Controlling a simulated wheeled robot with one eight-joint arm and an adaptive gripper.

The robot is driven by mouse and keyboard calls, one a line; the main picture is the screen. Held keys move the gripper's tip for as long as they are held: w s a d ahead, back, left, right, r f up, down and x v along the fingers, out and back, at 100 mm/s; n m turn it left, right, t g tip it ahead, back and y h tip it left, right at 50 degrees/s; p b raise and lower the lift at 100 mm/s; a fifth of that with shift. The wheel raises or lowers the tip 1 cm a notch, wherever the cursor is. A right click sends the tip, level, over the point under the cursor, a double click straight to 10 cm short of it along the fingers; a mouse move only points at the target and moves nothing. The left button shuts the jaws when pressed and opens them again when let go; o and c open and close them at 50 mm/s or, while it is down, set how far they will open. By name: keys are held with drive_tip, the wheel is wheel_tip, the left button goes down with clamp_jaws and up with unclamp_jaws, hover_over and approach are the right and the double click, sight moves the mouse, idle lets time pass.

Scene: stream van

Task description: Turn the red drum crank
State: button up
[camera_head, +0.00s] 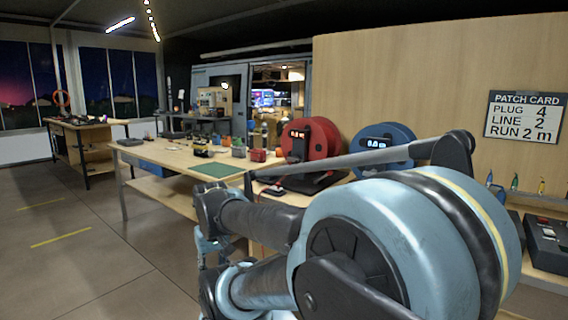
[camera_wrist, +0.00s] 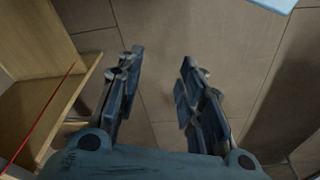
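The red drum (camera_head: 312,138) stands upright on a dark stand on the workbench in the head view, near the middle. Its crank cannot be made out clearly; my arm covers part of the area in front of the stand. A small red-topped dark object (camera_head: 275,188) lies on the bench in front of the drum. My gripper (camera_wrist: 162,58) is open and empty in the wrist view, its two fingers apart above bare floor. The drum is not in the wrist view. In the head view my gripper cannot be made out clearly.
A blue drum (camera_head: 384,146) stands right of the red one. The workbench (camera_head: 165,157) holds a green mat (camera_head: 216,169) and several small items. A patch card (camera_head: 524,117) reads plug 4, line 2, run 2 m. A thin red line (camera_wrist: 42,118) crosses a wooden shelf. Floor at left is clear.

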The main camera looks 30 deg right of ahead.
sight(291, 160)
drive_tip(key=w+d+r+n+t+h, duration=0.15)
drive_tip(key=w+d+r+h, duration=0.45)
drive_tip(key=w+d, duration=0.6)
drive_tip(key=w+d+r+n+t+h, duration=0.15)
drive_tip(key=w+d+r+h, duration=0.35)
drive_tip(key=w+d, duration=0.65)
drive_tip(key=w+d+r+n+t+h, duration=0.15)
drive_tip(key=w+d+r+h, duration=0.45)
drive_tip(key=w+d, duration=0.6)
drive_tip(key=x, duration=1.8)
drive_tip(key=shift+s+f, duration=0.1)
drive_tip(key=shift+f, duration=0.1)
clamp_jaws()
